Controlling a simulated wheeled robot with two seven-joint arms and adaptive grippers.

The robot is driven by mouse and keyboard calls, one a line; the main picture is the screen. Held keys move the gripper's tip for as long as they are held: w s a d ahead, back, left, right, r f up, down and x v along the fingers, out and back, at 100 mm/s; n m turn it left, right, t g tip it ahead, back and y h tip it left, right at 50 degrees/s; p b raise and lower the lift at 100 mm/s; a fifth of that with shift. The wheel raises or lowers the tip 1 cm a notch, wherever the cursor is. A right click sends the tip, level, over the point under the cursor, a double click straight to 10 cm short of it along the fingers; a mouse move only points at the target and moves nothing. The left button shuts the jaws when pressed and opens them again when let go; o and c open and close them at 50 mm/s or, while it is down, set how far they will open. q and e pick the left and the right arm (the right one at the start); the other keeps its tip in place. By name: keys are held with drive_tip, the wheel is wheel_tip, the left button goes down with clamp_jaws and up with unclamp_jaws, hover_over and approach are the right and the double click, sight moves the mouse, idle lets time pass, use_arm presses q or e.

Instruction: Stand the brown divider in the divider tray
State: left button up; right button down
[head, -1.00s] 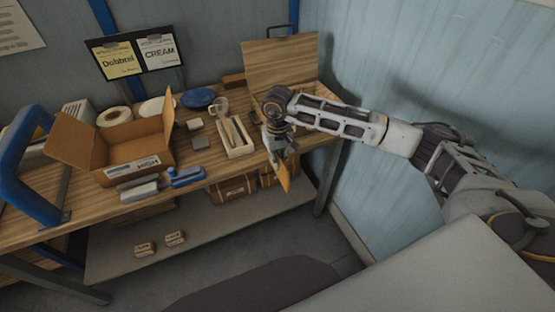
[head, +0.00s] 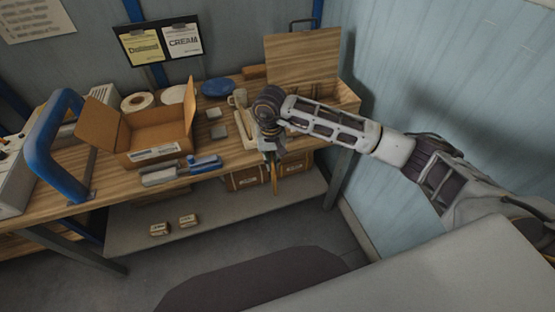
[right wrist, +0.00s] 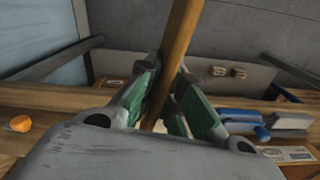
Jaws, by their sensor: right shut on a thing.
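The brown divider (head: 274,178) is a thin board held by my right gripper (head: 272,154). It hangs down in front of the workbench's front edge, seen nearly edge-on. In the right wrist view, the green-padded fingers (right wrist: 166,98) are shut on the divider (right wrist: 180,45), which runs up out of the picture. A narrow cream tray, seemingly the divider tray (head: 241,126), sits on the bench just behind and left of the gripper. My right wrist hides part of it. My left gripper is not in view.
An open cardboard box (head: 158,137) stands left on the bench (head: 105,187). A blue tool (head: 205,163) and a grey block (head: 158,178) lie near the front edge. A wooden board (head: 302,58) stands at the back right.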

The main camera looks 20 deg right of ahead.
drive_tip(key=m, duration=0.2)
drive_tip(key=r+m, duration=0.1)
drive_tip(key=m, duration=0.1)
drive_tip(key=shift+w+a, duration=0.15)
drive_tip(key=shift+a, duration=0.1)
drive_tip(key=m, duration=0.4)
drive_tip(key=shift+w+r, duration=0.15)
drive_tip(key=shift+r, duration=0.1)
drive_tip(key=m, duration=0.4)
drive_tip(key=shift+w+d+r, duration=0.1)
drive_tip(key=shift+d+r, duration=0.05)
drive_tip(key=shift+d, duration=0.1)
drive_tip(key=m, duration=0.4)
drive_tip(key=shift+d+r, duration=0.1)
drive_tip(key=shift+d, duration=0.1)
drive_tip(key=m, duration=1)
drive_tip(key=d+m, duration=0.1)
drive_tip(key=m, duration=0.4)
drive_tip(key=shift+m, duration=0.4)
drive_tip(key=shift+w+r+m, duration=0.1)
drive_tip(key=shift+w+m, duration=0.15)
drive_tip(key=shift+m, duration=0.25)
